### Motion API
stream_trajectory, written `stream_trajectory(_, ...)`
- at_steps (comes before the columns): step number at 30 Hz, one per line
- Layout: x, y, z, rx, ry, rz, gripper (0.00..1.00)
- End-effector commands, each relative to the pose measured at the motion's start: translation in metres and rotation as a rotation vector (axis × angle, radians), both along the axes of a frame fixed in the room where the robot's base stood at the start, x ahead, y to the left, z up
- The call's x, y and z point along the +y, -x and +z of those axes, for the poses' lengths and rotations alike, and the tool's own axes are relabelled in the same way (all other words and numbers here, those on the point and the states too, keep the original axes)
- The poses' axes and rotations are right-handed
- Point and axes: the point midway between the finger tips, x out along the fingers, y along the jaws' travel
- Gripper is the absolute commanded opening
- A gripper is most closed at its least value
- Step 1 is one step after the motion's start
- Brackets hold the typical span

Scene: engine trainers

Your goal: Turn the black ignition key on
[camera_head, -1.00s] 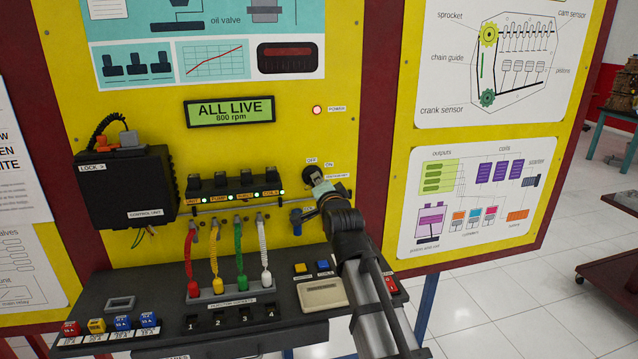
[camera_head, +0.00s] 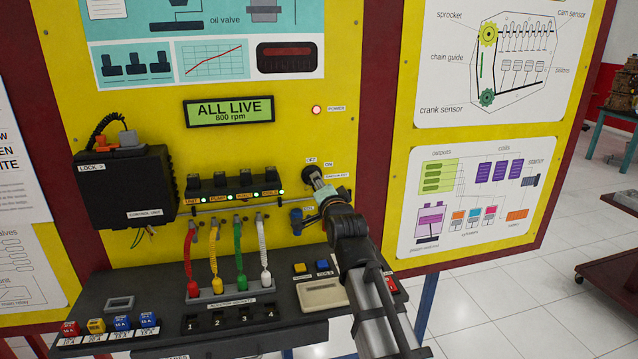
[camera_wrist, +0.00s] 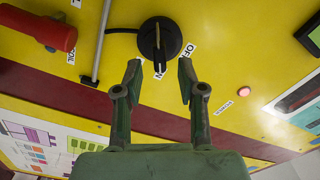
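The round black ignition key switch (camera_head: 311,173) is on the yellow panel, with small OFF and ON labels above it. In the wrist view the key (camera_wrist: 157,38) shows a pale upper part and a dark lower end, which reaches over a small white label I cannot read. The OFF label (camera_wrist: 188,50) is right of the switch there. My gripper (camera_wrist: 160,69) is open, its two green fingers apart on either side of the key's lower end, with visible gaps. In the head view my gripper (camera_head: 322,190) is right in front of the switch and partly hides that area.
The display (camera_head: 230,111) reads ALL LIVE, 800 rpm. The red POWER lamp (camera_head: 316,110) and green lights below the row of black switches are lit.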

Motion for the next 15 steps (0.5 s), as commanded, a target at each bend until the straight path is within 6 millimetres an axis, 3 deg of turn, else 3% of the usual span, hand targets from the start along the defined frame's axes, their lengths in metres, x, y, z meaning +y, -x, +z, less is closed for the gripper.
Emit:
stream_trajectory(9,-0.019,0.062,-0.001,-0.001,-0.001,0.000,0.40)
stream_trajectory(15,-0.027,0.088,0.000,-0.001,-0.001,0.000,0.40)
